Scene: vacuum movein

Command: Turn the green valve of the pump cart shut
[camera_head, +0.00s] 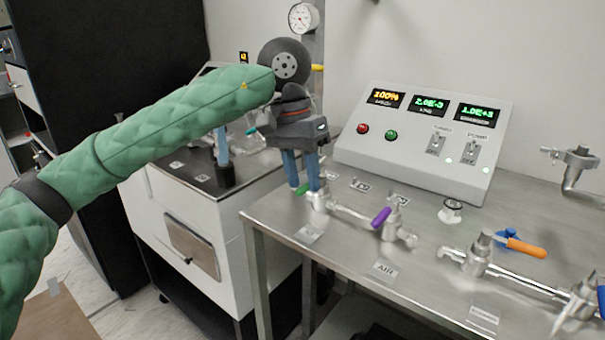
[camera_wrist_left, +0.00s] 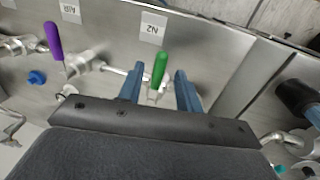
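A green valve handle (camera_head: 303,188) sits on a silver fitting on the steel bench top, beside the N2 label. It shows more clearly in the left wrist view (camera_wrist_left: 160,68), upright in that picture. My left gripper (camera_head: 302,182) points down at it with two blue fingers. In the left wrist view the fingers (camera_wrist_left: 158,85) are apart, one on each side of the handle, with a gap to each; I cannot tell whether their tips are at its height. In the head view the fingers partly hide the handle.
A purple-handled valve (camera_head: 381,217) stands to the right on the same bench, beside the AIR label (camera_head: 384,269). An orange-handled valve (camera_head: 526,247) is farther right. A control box (camera_head: 424,141) stands behind. A white cart (camera_head: 181,222) is at the left, across a gap.

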